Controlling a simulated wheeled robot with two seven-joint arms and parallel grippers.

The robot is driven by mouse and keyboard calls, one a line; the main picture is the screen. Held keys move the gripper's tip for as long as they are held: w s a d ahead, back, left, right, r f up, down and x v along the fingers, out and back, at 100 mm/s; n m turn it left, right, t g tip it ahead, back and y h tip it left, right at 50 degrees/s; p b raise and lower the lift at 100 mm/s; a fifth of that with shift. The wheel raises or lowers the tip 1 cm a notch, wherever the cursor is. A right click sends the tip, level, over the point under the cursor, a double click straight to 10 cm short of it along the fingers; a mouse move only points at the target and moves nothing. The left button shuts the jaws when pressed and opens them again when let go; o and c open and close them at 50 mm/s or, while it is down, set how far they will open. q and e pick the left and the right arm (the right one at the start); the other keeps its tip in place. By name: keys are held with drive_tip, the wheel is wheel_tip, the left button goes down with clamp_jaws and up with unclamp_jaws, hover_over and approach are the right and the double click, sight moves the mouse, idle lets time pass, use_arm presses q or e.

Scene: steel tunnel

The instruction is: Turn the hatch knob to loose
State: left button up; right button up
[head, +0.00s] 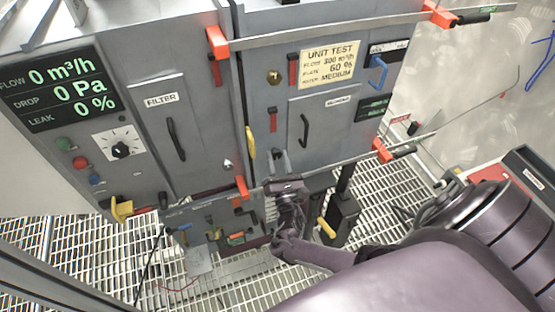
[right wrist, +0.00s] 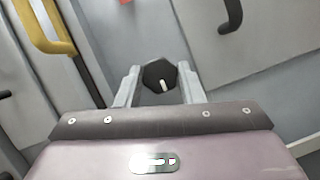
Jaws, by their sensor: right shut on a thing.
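The hatch knob (right wrist: 160,76) is black and many-sided with a white mark, which points down and slightly right in the right wrist view. My right gripper (right wrist: 159,84) is shut on it, one grey finger on each side. In the head view my right gripper (head: 280,162) reaches the lower left part of the right grey cabinet (head: 345,130); the knob is not clearly seen there. The right hatch door has a black handle (head: 304,131), and the left door (head: 178,125) is labelled FILTER. Both doors look shut. My left gripper is not in view.
A yellow lever (head: 251,142) stands just left of my right gripper. Red-orange clamps (head: 217,42) hold rails across the cabinet front. A display (head: 60,88) shows zeros, above a black dial (head: 120,149). Grating floor (head: 370,205) lies below, with a dark box (head: 340,218).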

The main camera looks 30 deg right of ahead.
drive_tip(key=shift+w+d+r, duration=0.15)
drive_tip(key=shift+w+r, duration=0.05)
drive_tip(key=shift+r, duration=0.15)
drive_tip(key=o, duration=0.7)
drive_tip(key=shift+f, duration=0.2)
drive_tip(key=shift+f, duration=0.1)
drive_tip(key=b+v, duration=0.1)
drive_tip(key=v, duration=0.6)
drive_tip(key=shift+s, duration=0.35)
drive_tip(key=shift+f, duration=0.1)
